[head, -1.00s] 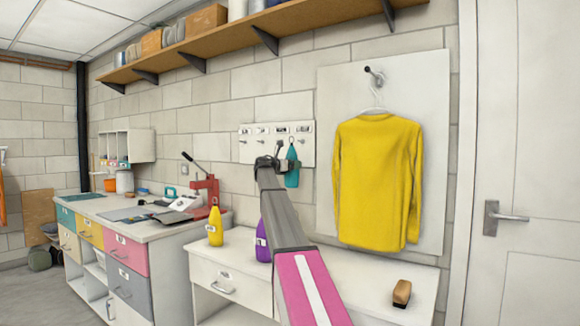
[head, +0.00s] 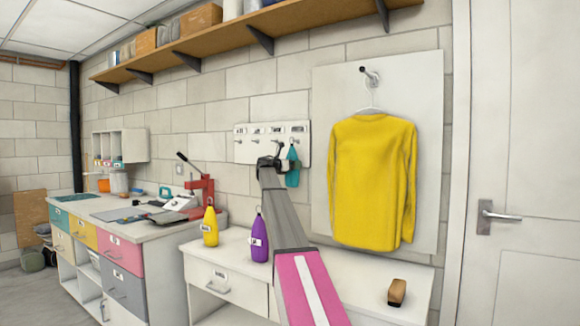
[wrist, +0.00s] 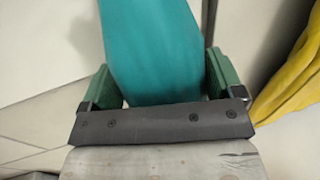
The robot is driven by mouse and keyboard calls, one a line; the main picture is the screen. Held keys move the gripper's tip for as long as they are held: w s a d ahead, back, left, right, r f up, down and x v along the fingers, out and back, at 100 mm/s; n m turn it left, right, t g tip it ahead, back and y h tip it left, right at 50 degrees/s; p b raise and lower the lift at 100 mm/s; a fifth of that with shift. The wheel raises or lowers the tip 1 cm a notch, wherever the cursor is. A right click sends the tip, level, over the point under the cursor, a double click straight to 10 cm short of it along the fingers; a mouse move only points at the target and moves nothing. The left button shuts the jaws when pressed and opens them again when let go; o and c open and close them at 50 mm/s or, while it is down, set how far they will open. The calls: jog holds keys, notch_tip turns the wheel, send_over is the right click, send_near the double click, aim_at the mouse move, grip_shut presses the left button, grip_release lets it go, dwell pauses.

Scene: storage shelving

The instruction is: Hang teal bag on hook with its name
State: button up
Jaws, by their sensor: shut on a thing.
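The teal bag (head: 292,172) is held upright near the right end of a white hook board (head: 246,157) on the wall. My gripper (head: 283,163) is shut on it, and the bag also fills the top middle of the wrist view (wrist: 152,45). There the green fingers of my gripper (wrist: 163,82) lie on either side of it. The board has several hooks with small labels above, too small to read. The bag's top loop is close to the rightmost hook; I cannot tell if they touch. My gripper hides part of the board's lower edge.
A yellow bag (head: 210,227) and a purple bag (head: 259,237) stand on the white table. A brown brush (head: 397,292) lies at its right. A yellow shirt (head: 372,180) hangs right of the board. A wooden shelf (head: 225,43) runs above.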

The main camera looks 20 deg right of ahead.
jog(key=shift+w+d+f, duration=0.2)
jog(key=shift+w+d, duration=0.25)
jog(key=shift+d, duration=0.1)
jog(key=shift+w+d+f, duration=0.2)
jog(key=shift+w+d, duration=0.2)
jog(key=shift+d, duration=0.15)
jog(key=o, duration=1.3)
jog(key=shift+o, duration=0.2)
jog(key=shift+a, duration=0.1)
